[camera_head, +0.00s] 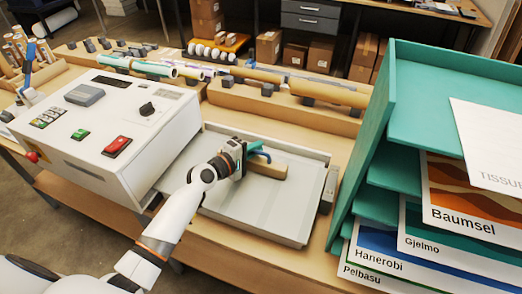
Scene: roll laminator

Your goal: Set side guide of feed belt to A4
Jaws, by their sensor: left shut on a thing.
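The feed belt (265,210) is a light grey, flat bed to the right of the white laminator (120,125). The side guide (270,170) shows as a tan block on the bed, in its upper middle part. My left gripper (257,151) reaches in from the lower left over the bed and is shut on the side guide at its blue part. The gripper hides the guide's left end and the exact grip. No size marks such as A4 can be read. My right gripper is out of view.
The laminator has a green button (79,134), a red switch (117,146) and a black dial (147,108). A teal shelf rack (372,130) with printed sheets stands close on the right. Rolls (330,92) lie on wooden holders behind the bed.

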